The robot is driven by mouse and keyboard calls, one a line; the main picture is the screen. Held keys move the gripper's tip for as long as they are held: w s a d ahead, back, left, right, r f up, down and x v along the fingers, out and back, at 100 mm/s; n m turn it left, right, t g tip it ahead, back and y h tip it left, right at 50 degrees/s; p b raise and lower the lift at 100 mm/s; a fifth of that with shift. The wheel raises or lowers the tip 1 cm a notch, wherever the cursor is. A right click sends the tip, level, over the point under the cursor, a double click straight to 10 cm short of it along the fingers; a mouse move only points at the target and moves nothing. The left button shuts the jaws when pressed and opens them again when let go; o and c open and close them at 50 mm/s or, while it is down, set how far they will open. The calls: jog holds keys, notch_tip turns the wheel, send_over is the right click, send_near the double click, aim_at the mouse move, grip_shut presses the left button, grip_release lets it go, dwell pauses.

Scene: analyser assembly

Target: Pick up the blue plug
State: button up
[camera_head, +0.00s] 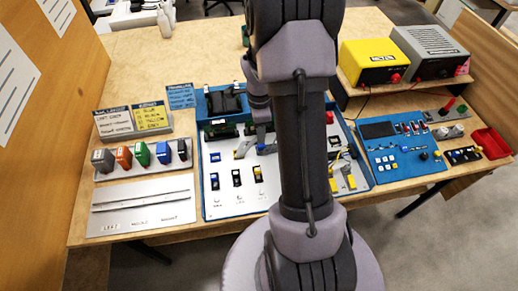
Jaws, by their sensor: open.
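The blue plug (163,152) stands upright in a grey rack (148,168) at the left of the bench. It sits between a green plug (142,154) and a black plug (183,149). My gripper (256,150) is partly hidden behind my arm, over the white and blue panel at the middle. It is open, to the right of the blue plug and apart from it. I see nothing held in it, though part of the jaws is hidden.
An orange plug (123,157) and a grey plug (102,160) share the rack. Small label signs (153,117) stand behind it, and a grey slotted plate (141,206) lies in front. Yellow (372,62) and grey (430,50) boxes stand at the right.

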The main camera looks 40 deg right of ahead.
aim_at(261, 148)
jog(key=f+b, duration=0.1)
jog(key=f, duration=0.1)
jog(key=f+b, duration=0.1)
jog(key=f, duration=0.1)
jog(key=s+f+b, duration=0.1)
jog(key=f, duration=0.1)
jog(key=shift+r, duration=0.1)
grip_shut()
